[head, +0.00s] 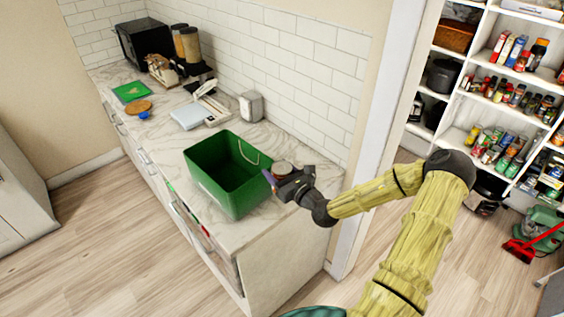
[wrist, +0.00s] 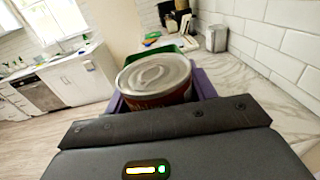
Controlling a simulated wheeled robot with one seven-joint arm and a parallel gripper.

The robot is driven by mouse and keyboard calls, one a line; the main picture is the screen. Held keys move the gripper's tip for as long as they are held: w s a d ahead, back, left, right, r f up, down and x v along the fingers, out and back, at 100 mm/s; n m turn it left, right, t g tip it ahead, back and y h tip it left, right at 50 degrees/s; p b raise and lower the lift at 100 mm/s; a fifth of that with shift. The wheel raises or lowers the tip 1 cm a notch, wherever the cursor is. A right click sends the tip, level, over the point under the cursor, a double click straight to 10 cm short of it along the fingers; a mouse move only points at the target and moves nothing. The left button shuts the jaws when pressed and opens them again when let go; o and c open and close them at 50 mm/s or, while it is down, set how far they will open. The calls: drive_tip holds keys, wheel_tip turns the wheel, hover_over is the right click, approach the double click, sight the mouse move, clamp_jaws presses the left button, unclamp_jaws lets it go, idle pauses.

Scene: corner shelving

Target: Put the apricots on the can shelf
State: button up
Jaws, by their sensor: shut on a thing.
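My gripper (head: 276,176) is shut on a can, presumably the apricots (head: 283,166), above the marble counter at the right side of the green crate. In the wrist view the can (wrist: 155,78) has a silver pull-tab lid and a dark red-brown side, and sits upright between the purple fingers (wrist: 160,95). Its label cannot be read. The can shelf (head: 453,137), in the white shelving at the right of the head view, holds several upright cans (head: 490,145) and lies well away from my gripper.
The green crate (head: 213,193) stands on the counter (head: 262,230); its inside is mostly shadowed. A doorway edge (head: 372,150) stands between counter and shelving. Shelves above hold jars (head: 510,95) and boxes. A red broom head (head: 520,250) is on the floor at right.

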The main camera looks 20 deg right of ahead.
drive_tip(key=s+a+f+m+h+b, duration=0.1)
drive_tip(key=s+a+f+h+b, duration=0.1)
drive_tip(key=f, duration=0.6)
drive_tip(key=s+a+f+m+h+b, duration=0.1)
drive_tip(key=f+b, duration=0.3)
drive_tip(key=f, duration=0.4)
drive_tip(key=s+a+f+m+h+b, duration=0.1)
drive_tip(key=s+a+f+h+b, duration=0.1)
drive_tip(key=f, duration=0.6)
drive_tip(key=shift+s+a+f+m+t+h+b, duration=0.2)
drive_tip(key=shift+s+a+m+t+h+b, duration=0.25)
drive_tip(key=shift+a+b, duration=0.6)
drive_tip(key=shift+s, duration=0.1)
